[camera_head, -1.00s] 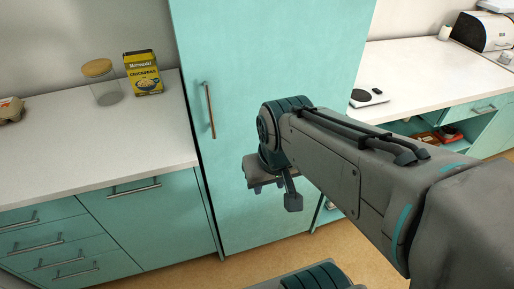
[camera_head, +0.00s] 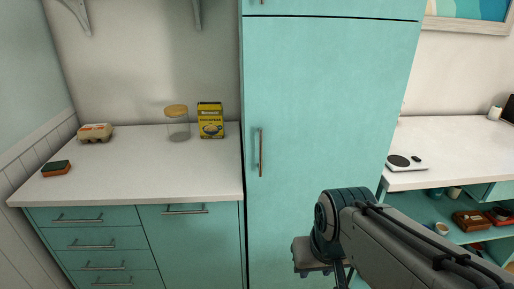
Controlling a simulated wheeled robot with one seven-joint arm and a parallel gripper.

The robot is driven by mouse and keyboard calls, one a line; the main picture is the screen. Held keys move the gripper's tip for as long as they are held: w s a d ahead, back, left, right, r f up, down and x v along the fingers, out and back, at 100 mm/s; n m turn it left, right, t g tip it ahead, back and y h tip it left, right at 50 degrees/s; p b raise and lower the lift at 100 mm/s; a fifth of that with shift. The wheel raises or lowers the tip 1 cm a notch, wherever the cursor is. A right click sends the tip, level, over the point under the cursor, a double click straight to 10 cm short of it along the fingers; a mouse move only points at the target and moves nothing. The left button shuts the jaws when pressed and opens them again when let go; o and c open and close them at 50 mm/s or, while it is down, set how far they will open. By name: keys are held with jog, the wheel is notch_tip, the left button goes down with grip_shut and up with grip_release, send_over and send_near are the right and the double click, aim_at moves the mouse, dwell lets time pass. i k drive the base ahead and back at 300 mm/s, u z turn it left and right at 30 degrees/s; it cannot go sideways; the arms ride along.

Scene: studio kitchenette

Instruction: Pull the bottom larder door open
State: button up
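The tall teal larder door (camera_head: 318,110) stands in the middle of the head view and looks shut, flush with its cabinet. Its upright bar handle (camera_head: 261,153) is near the door's left edge. Above it, a seam separates a smaller upper door (camera_head: 335,8), of which only the bottom shows. My gripper (camera_head: 318,272) is at the bottom of the view, right of and lower than the handle, apart from it. Its fingers are mostly cut off by the frame's lower edge, so I cannot tell whether they are open.
The left counter (camera_head: 125,185) holds a sponge (camera_head: 56,169), an egg carton (camera_head: 95,132), a lidded jar (camera_head: 177,125) and a yellow box (camera_head: 210,121). Drawers (camera_head: 85,242) are below. On the right, a counter (camera_head: 450,143) with a scale (camera_head: 405,162) tops an open shelf.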

aim_at(323, 97)
jog(key=u, duration=0.85)
jog(key=i, duration=0.6)
jog(key=z, duration=0.85)
